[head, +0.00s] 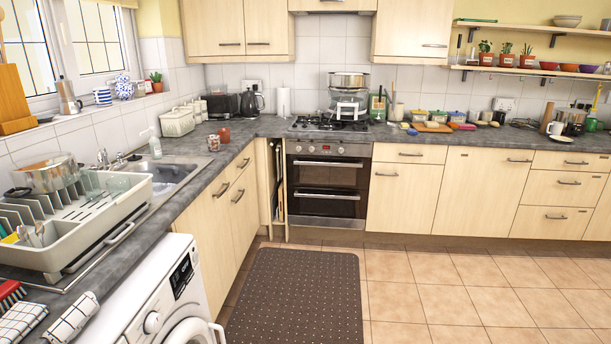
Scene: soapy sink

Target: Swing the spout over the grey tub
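A metal tap (103,158) stands at the back edge of the sink, by the tiled wall under the window. Its parts are small here, and I cannot tell which way the spout points. The sink (186,174) is set in the left worktop, with its near part hidden behind the dish rack. I cannot make out a separate grey tub in it; the basin interior looks grey. Neither of my grippers is in view.
A large pale grey dish rack (128,203) with plates and cutlery stands just before the sink. A soap bottle (154,146) stands behind the sink. A washing machine (150,300) is below the worktop. The tiled floor (450,285) is clear, with a dark mat (298,295).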

